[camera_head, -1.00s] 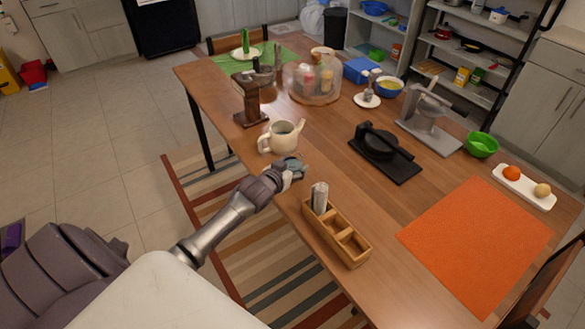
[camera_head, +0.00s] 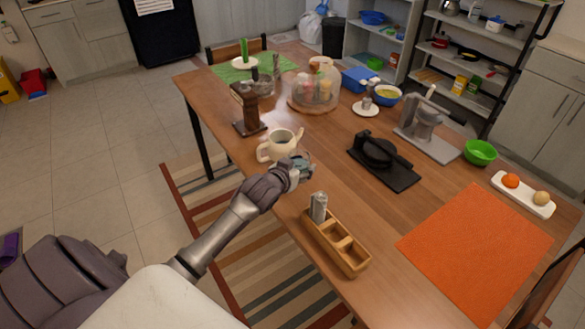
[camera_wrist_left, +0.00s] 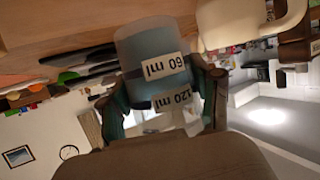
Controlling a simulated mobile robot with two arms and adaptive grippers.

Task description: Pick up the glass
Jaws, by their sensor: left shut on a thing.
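The glass (camera_wrist_left: 148,45) is a small translucent bluish cup with white labels reading "60 ml" and "120 ml". In the left wrist view it sits between the two fingers of my left gripper (camera_wrist_left: 164,100), which is shut on it. In the head view my left gripper (camera_head: 297,170) is at the table's near edge, just in front of the cream mug (camera_head: 281,146). The glass is small there and mostly hidden by the fingers. I cannot tell its exact height over the table. My right gripper is not in view.
A wooden divided box (camera_head: 340,248) stands to the right of the gripper, with a shaker in one compartment. A brown wooden grinder (camera_head: 246,108) stands behind the mug. A black press (camera_head: 382,160) and an orange mat (camera_head: 475,248) lie further right. Bare tabletop lies between.

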